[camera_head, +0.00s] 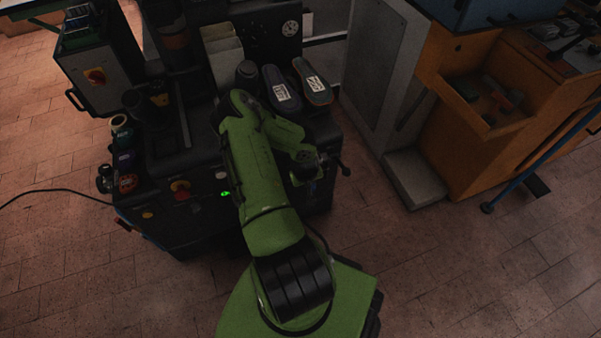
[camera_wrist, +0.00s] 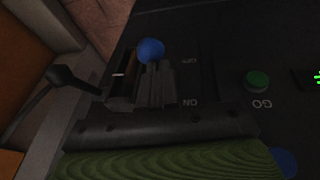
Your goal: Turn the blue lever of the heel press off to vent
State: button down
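The blue lever's round knob (camera_wrist: 151,50) shows in the wrist view, just past the ends of my gripper's fingers (camera_wrist: 140,80). It sits near the "OFF" label (camera_wrist: 190,61), which appears upside down; the "ON" label (camera_wrist: 190,103) is nearer my palm. The fingers hide the lever's stem, so I cannot tell whether they touch or grip it. The fingers are close together, with their gap unclear. In the head view my gripper (camera_head: 305,165) is at the front right of the dark heel press (camera_head: 190,225); the blue knob cannot be made out there.
A green "GO" button (camera_wrist: 257,80) lies right of the lever in the wrist view. A black-knobbed handle (camera_wrist: 62,76) sticks out close left of my gripper. Two shoes (camera_head: 281,92) (camera_head: 313,83) lie on the press. An orange cabinet (camera_head: 455,150) stands to the right.

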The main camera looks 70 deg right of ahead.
notch_tip(320, 180, down, 9)
jog(key=s+a+t+h, duration=0.1)
jog(key=s+t+h, duration=0.1)
jog(key=shift+a+f, duration=0.15)
jog(key=shift+a, duration=0.25)
jog(key=shift+f+b, duration=0.1)
jog(key=shift+b, duration=0.2)
jog(key=shift+w, duration=0.1)
dwell(0.3)
